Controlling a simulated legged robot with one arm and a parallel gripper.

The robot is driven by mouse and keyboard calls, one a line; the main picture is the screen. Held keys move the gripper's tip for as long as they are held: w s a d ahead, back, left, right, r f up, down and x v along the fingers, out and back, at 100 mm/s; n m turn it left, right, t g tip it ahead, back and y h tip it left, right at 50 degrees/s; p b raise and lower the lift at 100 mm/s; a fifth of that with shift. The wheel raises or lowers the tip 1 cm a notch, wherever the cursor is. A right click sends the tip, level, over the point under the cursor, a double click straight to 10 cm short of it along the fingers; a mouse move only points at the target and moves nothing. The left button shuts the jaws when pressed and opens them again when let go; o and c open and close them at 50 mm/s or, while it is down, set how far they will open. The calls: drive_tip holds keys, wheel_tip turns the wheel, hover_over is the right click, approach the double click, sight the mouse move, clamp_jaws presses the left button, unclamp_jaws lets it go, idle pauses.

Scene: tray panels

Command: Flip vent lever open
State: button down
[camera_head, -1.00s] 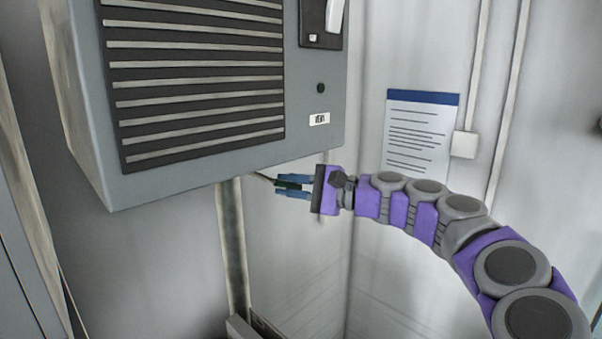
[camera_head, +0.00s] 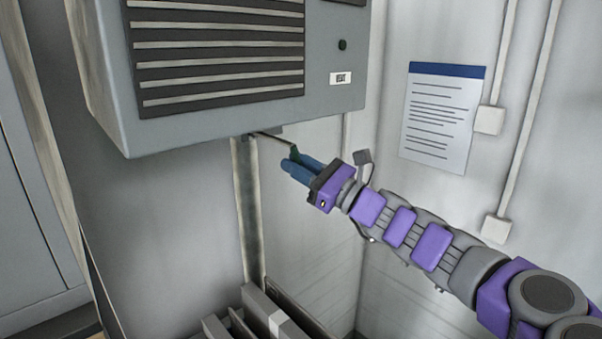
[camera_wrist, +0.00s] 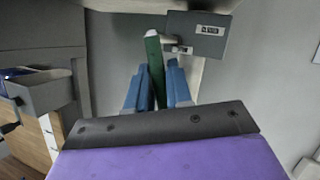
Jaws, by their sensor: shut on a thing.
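The grey vent unit (camera_head: 235,120) hangs on the wall, with dark louvres and a small "VENT" label (camera_head: 340,78). Its lever is a thin rod (camera_head: 277,139) under the unit's bottom edge, ending in a dark green handle (camera_head: 295,153). In the wrist view the green handle (camera_wrist: 155,68) stands between the two blue fingers, with a pale tip. My gripper (camera_head: 300,168) is below the unit and shut on the green handle. The handle hangs down at a slant from the unit. The fingers hide part of the handle.
A paper notice (camera_head: 437,118) is on the wall to the right, beside conduits with small boxes (camera_head: 489,120). Grey boxy items (camera_head: 265,310) stand low beneath the unit. A vertical post (camera_head: 247,210) runs below the unit. Space below my gripper is open.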

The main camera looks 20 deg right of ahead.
drive_tip(key=shift+s+a+m+t+b, duration=0.1)
drive_tip(key=shift+a+m+t+b, duration=0.1)
drive_tip(key=shift+m+t+b, duration=0.5)
drive_tip(key=shift+m+h, duration=0.3)
drive_tip(key=c, duration=1.1)
unclamp_jaws()
drive_tip(key=shift+g, duration=0.3)
drive_tip(key=shift+d, duration=0.1)
drive_tip(key=b+v, duration=0.2)
drive_tip(key=v, duration=1.5)
drive_tip(key=shift+f, duration=0.3)
